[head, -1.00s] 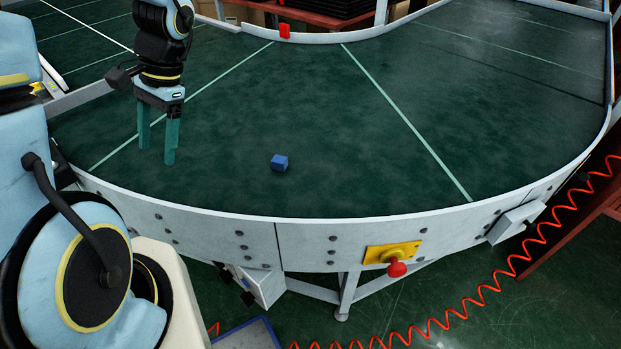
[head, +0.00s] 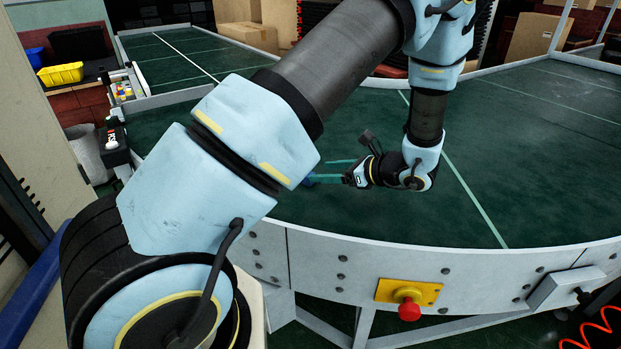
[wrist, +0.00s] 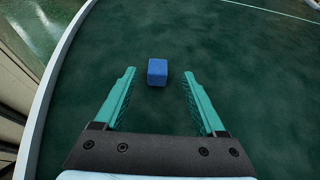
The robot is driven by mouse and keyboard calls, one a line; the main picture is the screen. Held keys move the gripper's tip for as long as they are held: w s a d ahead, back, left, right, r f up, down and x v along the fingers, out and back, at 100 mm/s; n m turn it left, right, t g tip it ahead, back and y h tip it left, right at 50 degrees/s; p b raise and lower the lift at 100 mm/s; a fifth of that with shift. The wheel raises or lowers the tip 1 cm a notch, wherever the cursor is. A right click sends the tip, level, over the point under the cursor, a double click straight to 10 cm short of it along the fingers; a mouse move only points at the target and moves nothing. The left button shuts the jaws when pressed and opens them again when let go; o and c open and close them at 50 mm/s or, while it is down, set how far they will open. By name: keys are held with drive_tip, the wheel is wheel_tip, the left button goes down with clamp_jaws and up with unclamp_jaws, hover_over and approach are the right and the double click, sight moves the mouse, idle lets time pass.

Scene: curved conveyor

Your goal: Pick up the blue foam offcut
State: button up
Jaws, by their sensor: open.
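The blue foam offcut (wrist: 157,72) is a small blue block on the dark green belt. In the wrist view it lies between the tips of my gripper (wrist: 159,76), with a gap to each finger. My gripper is open, with nothing held. In the head view my gripper (head: 322,173) reaches low over the belt, fingers pointing left. There the offcut (head: 308,181) shows only as a bit of blue at the fingertips, mostly hidden by my arm.
The curved belt (head: 540,190) has a pale raised rim (wrist: 47,90), which runs along the left in the wrist view. A red stop button (head: 409,310) sits on the conveyor's outer side. The belt around the offcut is clear.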

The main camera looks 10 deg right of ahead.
sight(309, 174)
drive_tip(key=shift+f+p+x, duration=0.1)
drive_tip(key=shift+p+x, duration=0.3)
drive_tip(key=shift+x, duration=1.1)
drive_tip(key=shift+f+p+x, duration=0.15)
drive_tip(key=shift+p+x, duration=0.25)
drive_tip(key=shift+x, duration=1.05)
drive_tip(key=shift+s, duration=0.15)
clamp_jaws()
